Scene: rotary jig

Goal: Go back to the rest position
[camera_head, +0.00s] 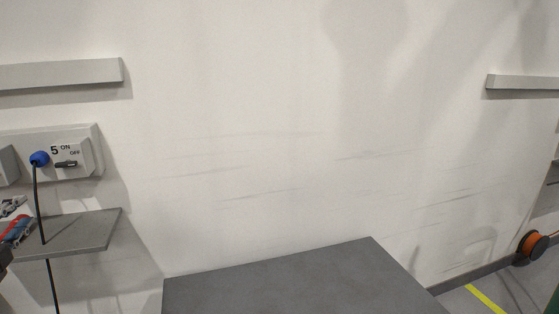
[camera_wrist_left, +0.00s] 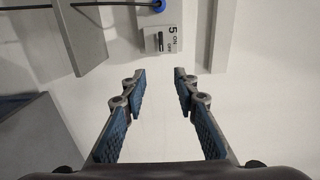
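My left gripper (camera_head: 14,226) shows only in part at the left edge of the head view, in front of the small grey shelf (camera_head: 85,231). In the left wrist view its two blue-padded fingers (camera_wrist_left: 159,82) stand apart with nothing between them. Beyond the fingers is the white wall. My right gripper is in neither view.
A wall box (camera_head: 86,136) marked 5 ON/OFF carries a black switch handle (camera_head: 66,164) and a blue plug (camera_head: 39,158) with a hanging black cable. A grey table (camera_head: 290,285) stands bare at the bottom middle. An orange reel (camera_head: 533,243) sits at the right.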

